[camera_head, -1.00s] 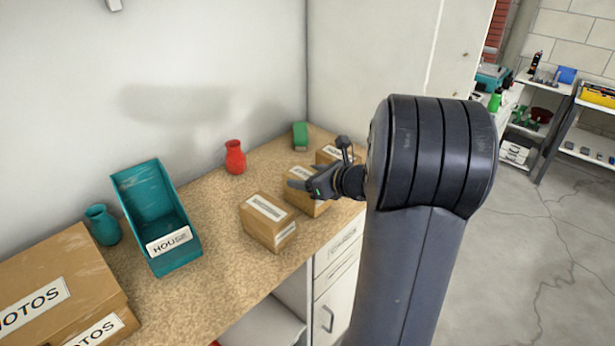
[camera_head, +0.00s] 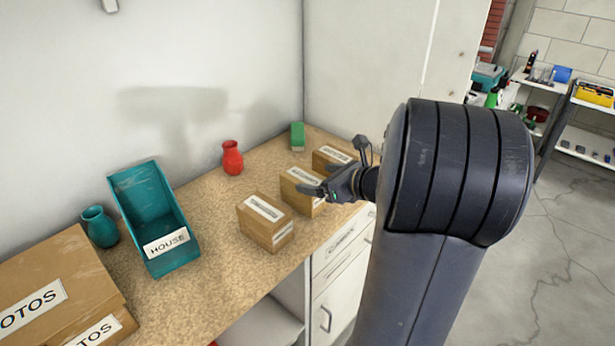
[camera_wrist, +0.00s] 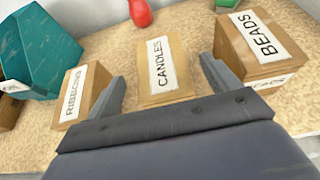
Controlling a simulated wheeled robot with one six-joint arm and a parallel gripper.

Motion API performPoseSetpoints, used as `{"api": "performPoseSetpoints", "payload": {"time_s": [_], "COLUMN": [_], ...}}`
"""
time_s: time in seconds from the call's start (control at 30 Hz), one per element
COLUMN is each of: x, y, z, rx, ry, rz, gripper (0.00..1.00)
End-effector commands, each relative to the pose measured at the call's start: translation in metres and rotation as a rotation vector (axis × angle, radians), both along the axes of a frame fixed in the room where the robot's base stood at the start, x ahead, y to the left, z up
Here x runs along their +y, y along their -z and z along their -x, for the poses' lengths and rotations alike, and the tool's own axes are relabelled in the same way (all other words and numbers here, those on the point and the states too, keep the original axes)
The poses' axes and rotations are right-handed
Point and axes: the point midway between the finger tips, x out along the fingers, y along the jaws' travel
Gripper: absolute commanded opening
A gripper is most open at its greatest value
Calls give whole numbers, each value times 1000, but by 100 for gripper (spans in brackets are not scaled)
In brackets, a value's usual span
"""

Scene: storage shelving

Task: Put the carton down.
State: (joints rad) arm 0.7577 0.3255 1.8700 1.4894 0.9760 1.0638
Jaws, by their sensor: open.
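Three small cardboard cartons stand in a row on the speckled worktop. In the wrist view they read RIBBONS (camera_wrist: 80,92), CANDLES (camera_wrist: 163,68) and BEADS (camera_wrist: 259,46). In the head view they are the ribbons carton (camera_head: 265,222), the candles carton (camera_head: 301,188) and the beads carton (camera_head: 331,157). My gripper (camera_head: 318,186) is open at the near side of the candles carton. In the wrist view its two fingers (camera_wrist: 163,85) are spread wide, one towards each side of that carton, with nothing held. The candles carton rests upright on the worktop.
A teal HOUSE bin (camera_head: 150,215), a teal vase (camera_head: 100,226) and a large PHOTOS box (camera_head: 75,275) stand to the left. A red vase (camera_head: 232,158) and a green object (camera_head: 297,136) are behind the cartons. The worktop (camera_head: 205,240) is clear left of the ribbons carton.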

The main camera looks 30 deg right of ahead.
Motion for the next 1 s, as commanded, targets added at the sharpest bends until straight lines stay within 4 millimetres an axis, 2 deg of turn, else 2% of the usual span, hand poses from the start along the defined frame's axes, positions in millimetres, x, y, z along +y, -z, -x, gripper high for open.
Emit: {"api": "performPoseSetpoints", "payload": {"time_s": [0.03,0.2,0.4,1.0], "x": [-5,-14,-19,-20], "y": [-5,-16,-23,-25], "z": [11,37,54,57], "rx": [0,-1,0,1], "ry": [5,5,1,-1], "rz": [1,2,-1,-1], "gripper": [84,84,84,84]}}
